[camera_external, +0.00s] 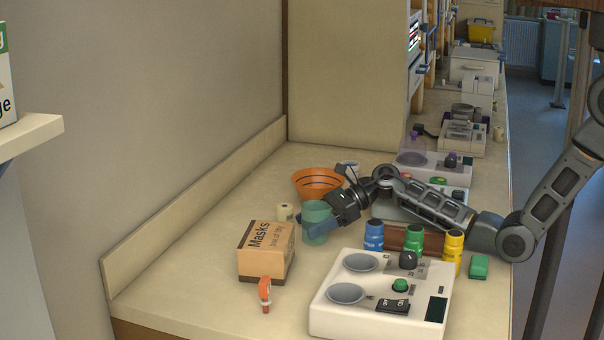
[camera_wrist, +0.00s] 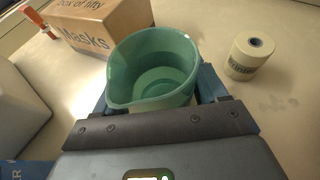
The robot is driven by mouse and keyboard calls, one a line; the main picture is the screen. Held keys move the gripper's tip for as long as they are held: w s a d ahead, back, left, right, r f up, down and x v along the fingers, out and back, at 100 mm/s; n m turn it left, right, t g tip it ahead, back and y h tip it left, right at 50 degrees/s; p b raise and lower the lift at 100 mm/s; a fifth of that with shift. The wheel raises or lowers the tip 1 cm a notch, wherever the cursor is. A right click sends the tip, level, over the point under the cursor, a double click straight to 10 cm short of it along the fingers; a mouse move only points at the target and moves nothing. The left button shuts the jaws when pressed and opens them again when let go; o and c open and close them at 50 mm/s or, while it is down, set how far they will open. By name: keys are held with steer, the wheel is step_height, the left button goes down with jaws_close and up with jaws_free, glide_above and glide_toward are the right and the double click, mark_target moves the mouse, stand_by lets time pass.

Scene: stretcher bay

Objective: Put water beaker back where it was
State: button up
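The water beaker is a teal-green cup with a pouring lip; it stands upright in the external view (camera_external: 316,211) and fills the middle of the wrist view (camera_wrist: 152,75). It looks empty from above. My gripper (camera_external: 322,226) reaches in from the right, low over the counter. Its blue fingers lie along opposite sides of the beaker, close against it, and look shut on it; in the wrist view my gripper (camera_wrist: 158,95) shows a finger at each side. The beaker's base is partly hidden, so I cannot tell whether it touches the counter.
An orange bowl (camera_external: 312,184) is behind. Blue (camera_external: 374,236), green (camera_external: 413,241) and yellow bottles (camera_external: 452,252) and a white device (camera_external: 381,298) are at right. The left counter is clear.

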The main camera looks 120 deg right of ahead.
steer(key=o, duration=0.4)
steer(key=shift+r, duration=0.15)
steer(key=shift+s+r, duration=0.15)
steer(key=p+v, duration=0.4)
steer(key=v, duration=0.7)
steer(key=shift+s, duration=0.35)
